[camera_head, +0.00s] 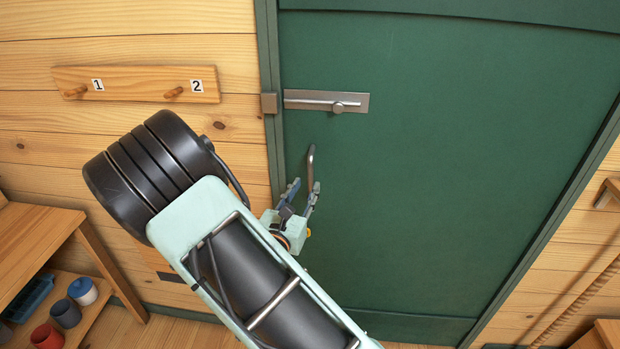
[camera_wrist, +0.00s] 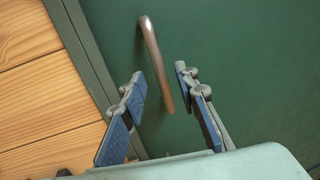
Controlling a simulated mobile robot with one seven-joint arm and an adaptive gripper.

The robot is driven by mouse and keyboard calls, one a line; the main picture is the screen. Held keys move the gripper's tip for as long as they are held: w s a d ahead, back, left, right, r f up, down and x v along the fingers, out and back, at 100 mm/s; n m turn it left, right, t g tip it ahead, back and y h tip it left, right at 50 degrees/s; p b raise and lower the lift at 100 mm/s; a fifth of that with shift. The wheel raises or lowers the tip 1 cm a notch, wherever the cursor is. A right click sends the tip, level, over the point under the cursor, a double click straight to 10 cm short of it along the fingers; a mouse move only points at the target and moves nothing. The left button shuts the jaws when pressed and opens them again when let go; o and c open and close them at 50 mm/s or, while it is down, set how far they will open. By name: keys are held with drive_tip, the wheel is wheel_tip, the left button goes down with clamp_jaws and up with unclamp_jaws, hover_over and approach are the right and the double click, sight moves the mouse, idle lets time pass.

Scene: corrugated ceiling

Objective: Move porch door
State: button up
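The green porch door (camera_head: 450,150) fills the middle and right of the head view and looks shut in its green frame (camera_head: 268,60). A metal handle (camera_head: 310,167) stands upright near the door's left edge. A metal slide bolt (camera_head: 330,101) is mounted above it, with a catch (camera_head: 270,103) on the frame. My gripper (camera_head: 301,186) is open at the handle's lower part. In the wrist view the handle (camera_wrist: 152,50) runs down into the gap between the open fingers (camera_wrist: 158,82); I cannot tell whether either finger touches it. The door (camera_wrist: 240,50) is behind.
A wooden peg rail (camera_head: 138,84) marked 1 and 2 is on the plank wall to the left. A wooden shelf unit with several cups (camera_head: 66,313) stands at the lower left. Wooden furniture (camera_head: 600,335) shows at the lower right.

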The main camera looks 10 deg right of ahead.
sight(310, 181)
drive_tip(key=x, duration=0.4)
drive_tip(key=shift+w+d, duration=0.25)
drive_tip(key=shift+w, duration=0.1)
clamp_jaws()
